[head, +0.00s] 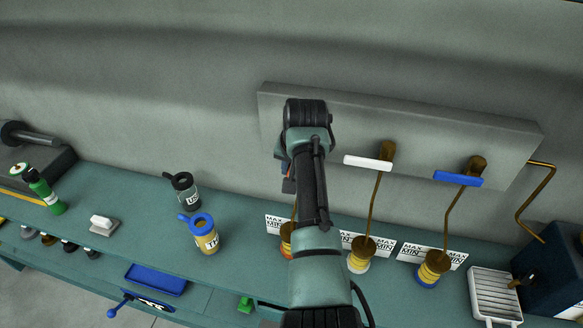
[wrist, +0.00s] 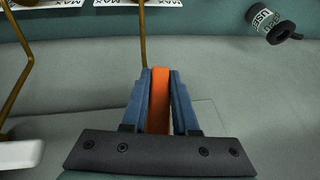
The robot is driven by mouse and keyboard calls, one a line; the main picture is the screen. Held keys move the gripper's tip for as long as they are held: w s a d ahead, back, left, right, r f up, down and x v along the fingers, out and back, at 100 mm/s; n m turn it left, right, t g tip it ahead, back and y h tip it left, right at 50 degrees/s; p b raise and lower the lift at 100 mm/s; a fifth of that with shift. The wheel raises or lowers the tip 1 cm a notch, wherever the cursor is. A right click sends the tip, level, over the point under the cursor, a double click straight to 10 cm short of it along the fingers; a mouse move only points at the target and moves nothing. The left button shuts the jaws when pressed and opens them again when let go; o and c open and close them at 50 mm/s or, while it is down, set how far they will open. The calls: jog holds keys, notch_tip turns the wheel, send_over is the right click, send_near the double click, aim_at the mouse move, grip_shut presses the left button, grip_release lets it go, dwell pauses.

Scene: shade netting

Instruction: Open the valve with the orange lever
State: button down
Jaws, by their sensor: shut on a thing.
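The orange lever (wrist: 159,100) is between the two blue fingers of my gripper (wrist: 160,75) in the wrist view. The fingers are shut on it, one on each side, and it runs lengthwise between them. In the head view only a small piece of the orange lever (head: 289,186) shows at the left edge of my arm. My arm hides its valve body and most of the gripper there. Its exact angle cannot be told. A brass pipe (wrist: 143,35) shows beyond the fingertips.
Right of it on the grey wall panel (head: 430,125) are a white lever (head: 368,163) and a blue lever (head: 458,179), both roughly level. Below stand brass funnels over jars with MAX/MIN cards (head: 432,254). Bottles (head: 205,238) stand on the green bench to the left.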

jog(key=c, duration=0.7)
grip_release()
jog(key=b+v, duration=0.4)
jog(key=v, duration=0.9)
